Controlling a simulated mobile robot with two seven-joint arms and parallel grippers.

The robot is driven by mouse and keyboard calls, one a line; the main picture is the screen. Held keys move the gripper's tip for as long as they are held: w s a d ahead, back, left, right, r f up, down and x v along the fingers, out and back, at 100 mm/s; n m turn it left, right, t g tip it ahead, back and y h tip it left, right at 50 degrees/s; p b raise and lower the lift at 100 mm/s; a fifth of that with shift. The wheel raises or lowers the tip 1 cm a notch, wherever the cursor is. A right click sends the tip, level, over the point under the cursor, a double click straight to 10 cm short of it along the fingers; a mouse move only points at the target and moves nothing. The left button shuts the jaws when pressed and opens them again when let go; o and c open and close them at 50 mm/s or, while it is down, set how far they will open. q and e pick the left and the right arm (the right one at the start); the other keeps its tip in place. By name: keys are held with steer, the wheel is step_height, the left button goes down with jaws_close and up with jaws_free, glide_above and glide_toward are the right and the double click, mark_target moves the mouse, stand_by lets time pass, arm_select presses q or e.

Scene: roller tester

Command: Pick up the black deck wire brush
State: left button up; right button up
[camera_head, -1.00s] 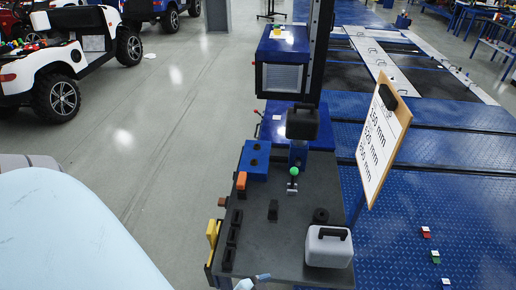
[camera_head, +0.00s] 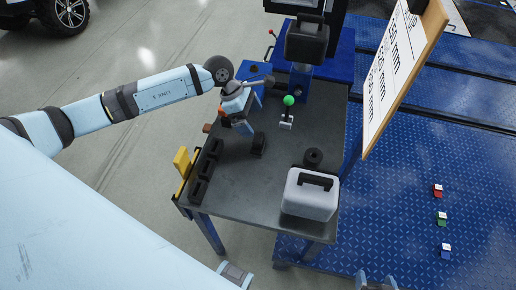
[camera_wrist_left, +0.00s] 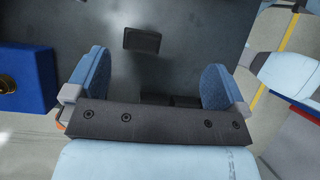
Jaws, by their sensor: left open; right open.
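A small black block-like object (camera_head: 258,145), which looks like the black deck wire brush, stands on the dark grey tabletop (camera_head: 250,185). It also appears as a dark block in the left wrist view (camera_wrist_left: 142,39), beyond the fingers. Its bristles cannot be made out. My left gripper (camera_head: 238,122) is over the table's left part, just up and left of this object, apart from it. In the left wrist view its blue fingers (camera_wrist_left: 153,82) are wide apart with nothing gripped. My right gripper (camera_head: 376,284) shows only partly at the bottom edge, open.
Several black pieces (camera_head: 205,172) line the table's left edge, beside a yellow item (camera_head: 182,162). A grey case (camera_head: 310,196), a black ring (camera_head: 313,157) and a green-knobbed lever (camera_head: 288,101) stand on the table. A tilted sign board (camera_head: 400,70) rises at right.

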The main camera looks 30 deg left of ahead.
mark_target(258, 137)
arm_select(q)
steer(key=shift+m+y, duration=0.3)
steer(key=shift+y, duration=0.5)
steer(key=f, duration=0.2)
steer(key=w+f, duration=0.1)
steer(key=f, duration=0.2)
steer(key=f+p, duration=0.1)
steer(key=f, duration=0.1)
steer(key=shift+w+d+f, duration=0.15)
steer(key=shift+w+f, duration=0.1)
steer(key=shift+w, duration=0.1)
steer(key=shift+p+x, duration=0.55)
steer(key=shift+x, duration=2.2)
steer(key=c, duration=1)
steer(key=shift+r, duration=0.1)
step_height(258, 137, up, 20)
steer(key=shift+s+f+b, duration=0.1)
steer(key=shift+b, duration=0.95)
